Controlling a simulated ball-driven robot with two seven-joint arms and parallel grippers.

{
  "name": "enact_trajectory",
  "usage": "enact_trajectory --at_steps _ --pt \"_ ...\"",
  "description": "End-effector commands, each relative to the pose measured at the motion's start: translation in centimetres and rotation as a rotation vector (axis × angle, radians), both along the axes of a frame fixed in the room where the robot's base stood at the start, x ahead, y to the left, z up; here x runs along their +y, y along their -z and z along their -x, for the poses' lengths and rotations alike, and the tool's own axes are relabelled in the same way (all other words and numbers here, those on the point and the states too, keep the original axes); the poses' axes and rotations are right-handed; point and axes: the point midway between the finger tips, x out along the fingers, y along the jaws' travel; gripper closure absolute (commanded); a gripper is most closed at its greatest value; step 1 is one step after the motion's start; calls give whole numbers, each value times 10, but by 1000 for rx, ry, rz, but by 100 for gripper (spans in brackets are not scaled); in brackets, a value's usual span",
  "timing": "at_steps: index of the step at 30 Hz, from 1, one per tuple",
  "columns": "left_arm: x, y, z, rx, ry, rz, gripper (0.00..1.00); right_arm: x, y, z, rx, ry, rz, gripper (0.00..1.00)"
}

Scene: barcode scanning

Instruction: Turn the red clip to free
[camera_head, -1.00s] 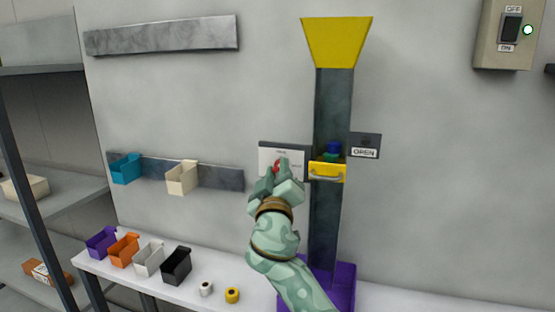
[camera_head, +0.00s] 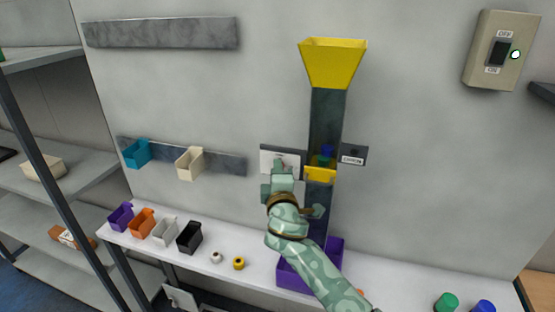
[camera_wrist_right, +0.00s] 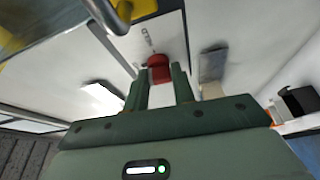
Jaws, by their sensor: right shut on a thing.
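The red clip (camera_wrist_right: 159,68) shows between the fingertips of my right gripper (camera_wrist_right: 160,82) in the wrist view. It sits on a white panel (camera_head: 268,158), left of the dark column with a yellow funnel on top. In the head view my right gripper (camera_head: 282,172) is in front of this panel and hides the clip. The right gripper is shut on the red clip. My left gripper is not in view.
A yellow drawer (camera_head: 320,175) with blue and green things is on the column, close right of my gripper. A purple tray (camera_head: 295,275) stands at its foot. Several small bins are at the left. An OFF/ON switch box (camera_head: 501,50) is on the wall.

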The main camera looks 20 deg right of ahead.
Motion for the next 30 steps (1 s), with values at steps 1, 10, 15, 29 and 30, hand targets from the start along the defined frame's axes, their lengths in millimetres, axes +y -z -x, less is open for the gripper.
enact_trajectory --at_steps 1,10,15,29,30 --pt "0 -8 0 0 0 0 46 1 -3 0 12 -1 15 98" --pt "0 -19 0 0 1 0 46 1 0 0 49 -2 70 98" --pt "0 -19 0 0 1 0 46 1 1 0 52 -2 75 98" --pt "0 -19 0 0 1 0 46 1 1 0 51 -1 74 54" --pt "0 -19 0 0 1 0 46 1 1 0 51 -1 74 54"
